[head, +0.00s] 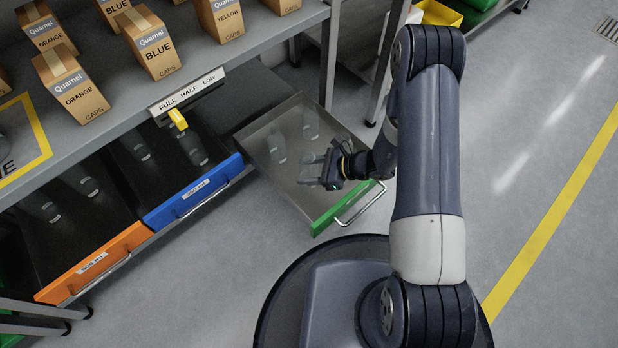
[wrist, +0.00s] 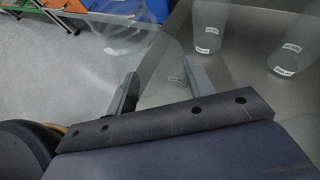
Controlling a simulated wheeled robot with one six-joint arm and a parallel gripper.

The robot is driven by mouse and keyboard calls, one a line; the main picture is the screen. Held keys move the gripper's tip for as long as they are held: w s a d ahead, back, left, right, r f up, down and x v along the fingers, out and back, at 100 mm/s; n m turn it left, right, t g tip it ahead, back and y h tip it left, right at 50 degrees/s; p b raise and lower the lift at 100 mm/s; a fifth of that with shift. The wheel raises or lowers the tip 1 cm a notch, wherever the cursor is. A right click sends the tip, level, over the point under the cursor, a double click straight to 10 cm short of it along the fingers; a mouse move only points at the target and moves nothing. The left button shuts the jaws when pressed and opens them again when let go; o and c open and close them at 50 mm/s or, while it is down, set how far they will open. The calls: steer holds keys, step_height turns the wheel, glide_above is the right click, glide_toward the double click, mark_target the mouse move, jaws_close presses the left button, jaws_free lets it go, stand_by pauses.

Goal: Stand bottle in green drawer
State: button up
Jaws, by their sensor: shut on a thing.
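A clear bottle (wrist: 128,42) is between the fingers of my gripper (head: 327,170); it is see-through and its outline is faint. The fingers also show in the wrist view (wrist: 163,85), shut on it. The green drawer (head: 345,207) is pulled out, with a grey see-through-looking tray and a green front with a metal handle. My gripper is over its front right part. Two clear bottles stand farther back in it (head: 277,146) (head: 310,124). I cannot tell whether the held bottle touches the drawer floor.
A blue drawer (head: 195,193) and an orange drawer (head: 97,262), holding clear bottles, are at the left. A shelf with cap boxes (head: 152,42) and a level sign (head: 188,92) with a yellow pointer is above them. Open floor lies to the right.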

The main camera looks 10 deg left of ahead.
steer(key=shift+f+b, duration=0.9)
steer(key=shift+f, duration=1.5)
steer(key=shift+f, duration=0.15)
steer(key=o, duration=1)
steer(key=shift+c, duration=0.2)
steer(key=shift+d+r, duration=0.2)
steer(key=shift+r, duration=0.15)
steer(key=p+v, duration=0.4)
steer(key=v, duration=0.7)
steer(key=shift+d, duration=0.25)
